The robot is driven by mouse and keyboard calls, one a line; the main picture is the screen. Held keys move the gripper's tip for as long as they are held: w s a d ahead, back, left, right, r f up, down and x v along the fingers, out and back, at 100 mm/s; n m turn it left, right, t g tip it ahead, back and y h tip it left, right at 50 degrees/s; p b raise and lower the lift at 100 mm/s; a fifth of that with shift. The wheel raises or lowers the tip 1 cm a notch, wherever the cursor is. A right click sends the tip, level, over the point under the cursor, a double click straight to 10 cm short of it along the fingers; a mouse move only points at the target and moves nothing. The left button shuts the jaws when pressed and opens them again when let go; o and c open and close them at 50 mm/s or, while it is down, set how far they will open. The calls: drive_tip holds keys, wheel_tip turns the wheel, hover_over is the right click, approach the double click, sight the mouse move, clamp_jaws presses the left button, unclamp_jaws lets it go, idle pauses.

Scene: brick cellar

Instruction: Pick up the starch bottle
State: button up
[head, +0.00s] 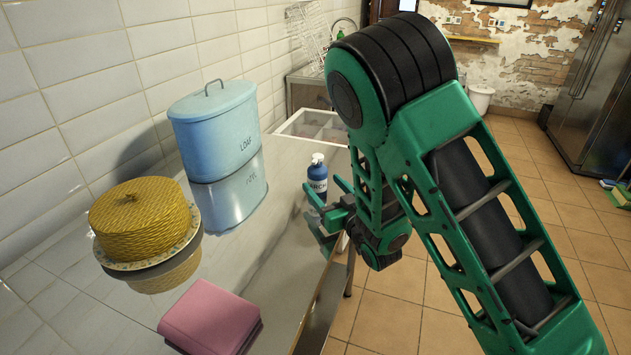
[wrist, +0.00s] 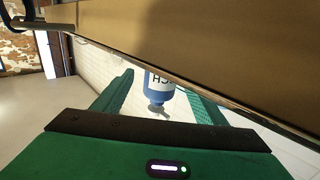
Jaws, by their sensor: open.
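The starch bottle (head: 317,186) is blue with a white pump top and a pale label lettered "ARCH". It stands upright on the shiny counter (head: 262,262), near its right edge. My gripper (head: 322,201) is open at that edge, its green fingers pointing toward the bottle. In the wrist view, the bottle (wrist: 159,92) appears upside down between the two spread fingers (wrist: 160,85), with part of it hidden by a brown panel. Nothing is held. I cannot tell whether the fingers reach past the bottle's sides.
A yellow woven cake-shaped thing (head: 143,220) sits on a plate at left. A pink block (head: 208,318) lies in front. A sink (head: 318,123) is farther back. Open tiled floor (head: 400,305) lies right.

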drive_tip(key=shift+w+a+r, duration=0.15)
drive_tip(key=shift+w+a, duration=0.05)
drive_tip(key=shift+w, duration=0.3)
drive_tip(key=shift+w+a+r, duration=0.1)
drive_tip(key=shift+w+a, duration=0.1)
drive_tip(key=shift+w, duration=0.3)
drive_tip(key=shift+x, duration=1.2)
drive_tip(key=c, duration=1.2)
